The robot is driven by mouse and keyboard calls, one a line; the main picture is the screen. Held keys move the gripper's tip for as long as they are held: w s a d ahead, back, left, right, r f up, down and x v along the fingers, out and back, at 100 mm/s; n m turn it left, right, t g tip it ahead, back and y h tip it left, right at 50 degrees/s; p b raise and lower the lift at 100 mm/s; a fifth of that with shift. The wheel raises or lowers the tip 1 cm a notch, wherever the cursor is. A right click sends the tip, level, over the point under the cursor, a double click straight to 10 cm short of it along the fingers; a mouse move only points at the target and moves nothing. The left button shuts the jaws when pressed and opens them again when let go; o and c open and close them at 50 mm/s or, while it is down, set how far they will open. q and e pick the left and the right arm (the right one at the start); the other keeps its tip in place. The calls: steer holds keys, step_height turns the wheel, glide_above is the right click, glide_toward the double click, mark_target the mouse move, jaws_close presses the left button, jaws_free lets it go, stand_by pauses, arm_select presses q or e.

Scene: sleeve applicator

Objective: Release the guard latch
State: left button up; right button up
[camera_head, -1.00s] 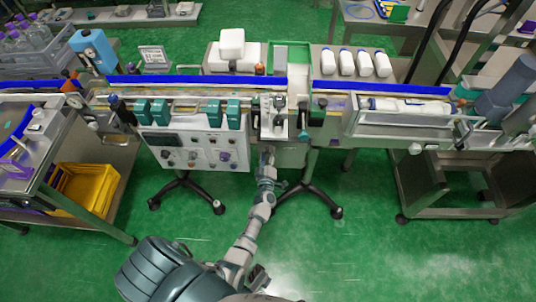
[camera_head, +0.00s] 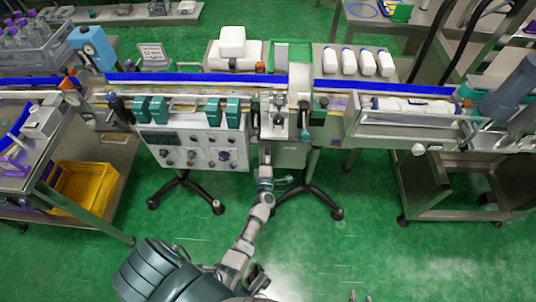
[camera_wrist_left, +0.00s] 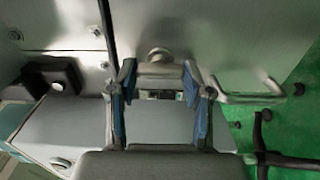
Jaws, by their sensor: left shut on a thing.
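My left gripper (camera_head: 267,182) is in front of and below the middle machine station (camera_head: 290,154) in the head view. In the left wrist view its blue-padded fingers (camera_wrist_left: 160,92) are on either side of a small metal latch-like bracket (camera_wrist_left: 159,73) and closed on it. A round knob (camera_wrist_left: 159,54) is just beyond the bracket, on a grey panel (camera_wrist_left: 225,45). The fingers hide the bracket's ends.
A bent metal handle (camera_wrist_left: 250,98) is right of the fingers in the wrist view. A control panel with green clamps (camera_head: 190,150) stands left of the station. A black-legged stand (camera_head: 310,197) is under it. Green floor in front is open.

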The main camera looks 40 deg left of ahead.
arm_select(q)
steer(key=shift+f, duration=0.1)
stand_by(0.4)
steer(key=o, duration=1.2)
steer(key=shift+a, duration=0.1)
steer(key=shift+c, duration=0.2)
steer(key=v, duration=1.2)
steer(key=shift+f, duration=0.1)
